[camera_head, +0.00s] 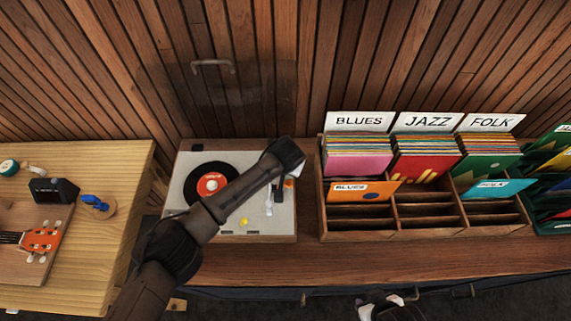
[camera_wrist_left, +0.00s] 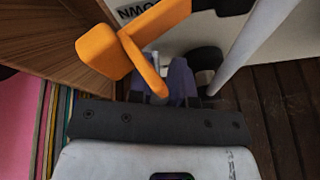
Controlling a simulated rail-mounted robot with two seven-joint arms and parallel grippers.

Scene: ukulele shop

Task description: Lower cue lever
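The turntable (camera_head: 185,217) stands on the wooden counter with a black record (camera_head: 195,187) with a red label on it. In the left wrist view, the orange cue lever (camera_wrist_left: 150,65) has a thick end and a bent arm, near an upside-down label (camera_wrist_left: 135,12) that seems to read DOWN. My left gripper (camera_wrist_left: 168,75) has its purple fingers close together, right by the lever and partly behind it; contact is unclear. In the head view, my left wrist hides these fingers and most of the lever. My right gripper (camera_head: 381,302) is low at the bottom edge, its fingertips apart and empty.
The white tonearm (camera_wrist_left: 255,45) runs close to my left gripper. A wooden record crate (camera_head: 425,235) stands just right of the turntable. A wooden table (camera_head: 90,285) with a ukulele (camera_head: 40,240) is at left. The counter front is clear.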

